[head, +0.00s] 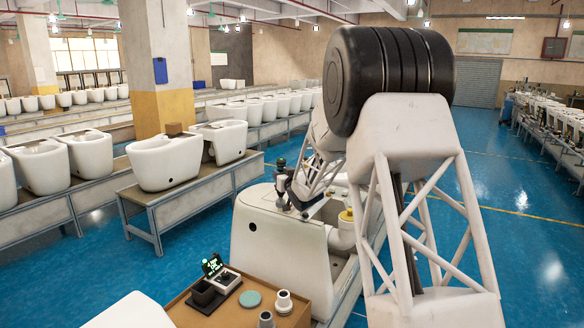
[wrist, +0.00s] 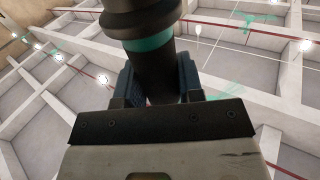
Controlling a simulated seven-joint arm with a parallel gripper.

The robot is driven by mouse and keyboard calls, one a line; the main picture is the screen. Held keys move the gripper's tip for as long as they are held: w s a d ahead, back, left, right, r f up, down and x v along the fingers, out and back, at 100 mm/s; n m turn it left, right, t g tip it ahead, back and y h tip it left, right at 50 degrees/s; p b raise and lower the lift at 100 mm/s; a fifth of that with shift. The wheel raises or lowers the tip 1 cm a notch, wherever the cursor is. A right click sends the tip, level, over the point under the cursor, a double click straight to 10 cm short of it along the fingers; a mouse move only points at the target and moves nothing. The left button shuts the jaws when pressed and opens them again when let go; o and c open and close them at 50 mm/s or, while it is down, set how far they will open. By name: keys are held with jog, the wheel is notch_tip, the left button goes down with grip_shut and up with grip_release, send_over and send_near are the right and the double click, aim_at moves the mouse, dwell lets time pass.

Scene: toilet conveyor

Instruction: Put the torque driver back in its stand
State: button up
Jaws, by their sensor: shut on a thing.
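The torque driver (wrist: 150,62) is a dark cylinder with a teal band. In the wrist view it stands between the two fingers of my gripper (wrist: 160,88), which is shut on it. In the head view the driver (head: 281,163) shows as a small dark upright shape with a green band. There, my gripper (head: 291,190) is just above a white toilet. The driver's lower end is hard to make out. A dark holder with a lit green display (head: 211,267) is on the tan tray, lower left of my gripper. I cannot tell for certain whether it is the stand.
The tan tray (head: 184,314) also bears a teal disc (head: 250,299), a white stepped cylinder (head: 284,301) and a grey cup (head: 266,320). The white toilet (head: 270,250) stands behind the tray. More toilets (head: 165,162) line a bench at left. Blue floor lies open at right.

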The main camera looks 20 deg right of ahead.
jog(key=s+a+f, duration=0.5)
jog(key=s+a, duration=0.5)
jog(key=a, duration=0.1)
jog(key=s+a+f+n+g+y, duration=0.1)
jog(key=a+f+n+g+y, duration=0.3)
jog(key=a, duration=0.7)
jog(key=s+a+f+n+g+y, duration=0.1)
jog(key=a+f+n+g+y, duration=0.4)
jog(key=a, duration=0.5)
jog(key=f+n+y, duration=0.1)
jog(key=y, duration=0.1)
jog(key=shift+s+a+g+y, duration=0.25)
jog(key=shift+a+g+y, duration=0.05)
jog(key=shift+a, duration=0.1)
jog(key=shift+f, duration=0.1)
jog(key=shift+f, duration=2)
notch_tip(320, 180, down, 8)
jog(key=shift+f, duration=0.15)
dwell(1.4)
